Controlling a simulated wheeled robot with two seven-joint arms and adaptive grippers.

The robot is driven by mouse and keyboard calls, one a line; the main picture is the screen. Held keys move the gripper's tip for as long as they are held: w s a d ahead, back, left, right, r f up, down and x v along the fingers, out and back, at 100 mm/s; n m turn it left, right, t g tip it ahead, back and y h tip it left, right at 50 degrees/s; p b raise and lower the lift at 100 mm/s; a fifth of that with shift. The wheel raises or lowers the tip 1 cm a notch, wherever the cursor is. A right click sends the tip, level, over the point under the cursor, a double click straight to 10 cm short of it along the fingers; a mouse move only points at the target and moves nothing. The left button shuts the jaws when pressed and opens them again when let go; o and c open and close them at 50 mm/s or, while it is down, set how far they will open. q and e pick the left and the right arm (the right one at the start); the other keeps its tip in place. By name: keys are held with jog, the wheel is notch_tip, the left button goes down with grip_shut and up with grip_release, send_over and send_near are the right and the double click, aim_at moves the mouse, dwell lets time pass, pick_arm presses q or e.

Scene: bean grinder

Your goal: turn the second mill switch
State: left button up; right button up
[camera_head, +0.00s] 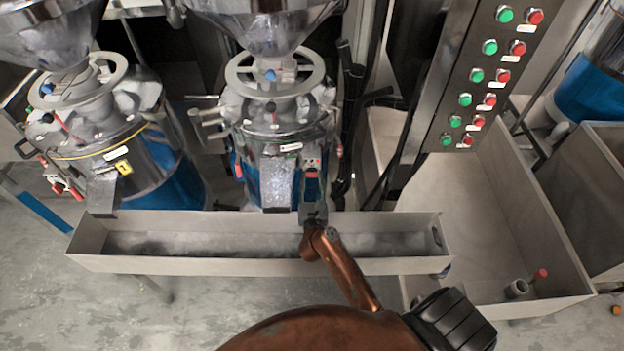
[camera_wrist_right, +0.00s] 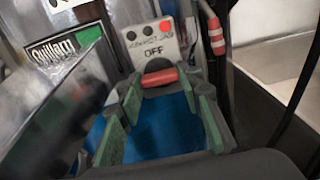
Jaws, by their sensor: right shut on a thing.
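The second mill (camera_head: 272,120) is the middle machine in the head view, with a grey hand wheel and a blue lower body. Its switch is a red handle (camera_wrist_right: 160,77) on a grey plate marked OFF (camera_wrist_right: 158,50), seen in the wrist view. My right gripper (camera_head: 312,176) reaches up to the mill's front right side. In the wrist view its green-padded fingers (camera_wrist_right: 166,84) lie on both sides of the red handle and are shut on it. The handle lies roughly level. My left gripper is not in view.
A long metal trough (camera_head: 180,265) runs in front of the mills, below my right arm. Another mill (camera_head: 105,140) stands at the left. A control panel (camera_head: 480,75) with green and red buttons is at the right. A red-striped lever (camera_wrist_right: 214,35) is close to the right of the switch.

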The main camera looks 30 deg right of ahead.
jog(key=shift+c, duration=0.7)
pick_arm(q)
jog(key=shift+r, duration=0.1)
pick_arm(e)
jog(key=shift+r+n+p, duration=0.1)
jog(key=shift+n+p, duration=0.3)
jog(key=shift+p, duration=0.2)
jog(key=n+p, duration=0.8)
jog(key=p, duration=0.1)
jog(key=shift+a+r+p, duration=0.1)
jog(key=shift+p, duration=0.2)
jog(key=n+p, duration=0.3)
jog(key=n, duration=0.1)
jog(key=shift+n, duration=0.3)
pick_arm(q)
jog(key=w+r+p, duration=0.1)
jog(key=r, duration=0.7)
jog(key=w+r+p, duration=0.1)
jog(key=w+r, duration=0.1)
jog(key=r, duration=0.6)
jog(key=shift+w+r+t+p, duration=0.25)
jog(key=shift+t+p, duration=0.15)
pick_arm(e)
jog(key=shift+f+n, duration=0.2)
jog(key=shift+n, duration=2.1)
jog(key=o, duration=1.2)
jog(key=shift+c, duration=0.2)
